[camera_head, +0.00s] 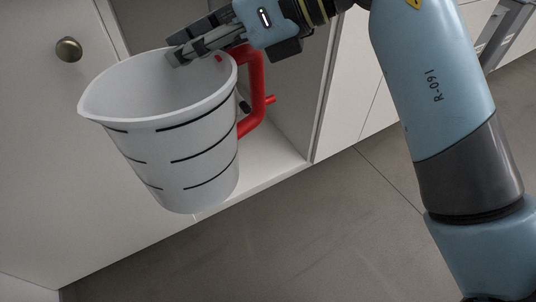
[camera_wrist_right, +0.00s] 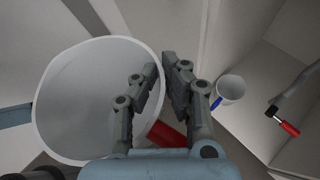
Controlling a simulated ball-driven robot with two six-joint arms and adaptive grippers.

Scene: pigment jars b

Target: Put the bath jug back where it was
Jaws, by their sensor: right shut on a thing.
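The bath jug (camera_head: 165,150) is a white tapered jug with black level lines and a red handle (camera_head: 256,95). It is tilted and hangs in front of the open cabinet compartment in the head view. My left gripper is not in view.
The open compartment (camera_head: 285,150) lies behind the jug. In the right wrist view it holds a white mug (camera_wrist_right: 231,87) with a blue handle and a red-handled tool (camera_wrist_right: 288,128). A closed door with a round knob (camera_head: 69,49) is at left. Floor (camera_head: 300,245) in front is clear.

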